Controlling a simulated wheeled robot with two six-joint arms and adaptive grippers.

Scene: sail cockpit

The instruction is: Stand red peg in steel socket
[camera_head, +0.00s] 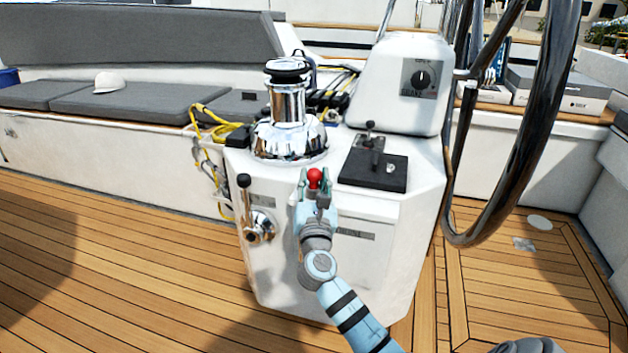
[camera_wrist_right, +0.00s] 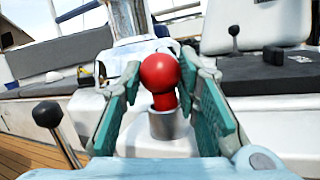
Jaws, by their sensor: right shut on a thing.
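The red peg (camera_head: 314,177) has a round ball top and shows between the fingers of my right gripper (camera_head: 315,184), at the front edge of the white console. In the right wrist view the peg (camera_wrist_right: 160,76) leans slightly, with its ball top up. My right gripper (camera_wrist_right: 163,88) is shut on it, a green-padded finger on each side. The steel socket (camera_wrist_right: 168,126) is a short grey cylinder directly below the peg in that view. The peg's lower end meets the socket's rim in the picture; I cannot tell how deep it sits. The head view hides the socket. My left gripper is not in view.
A chrome winch (camera_head: 288,120) stands on the console (camera_head: 400,215) behind the peg. A black lever (camera_head: 246,200) sticks out at the left front. A throttle on a black plate (camera_head: 372,172) lies to the right, with the large steering wheel (camera_head: 530,150) beyond.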

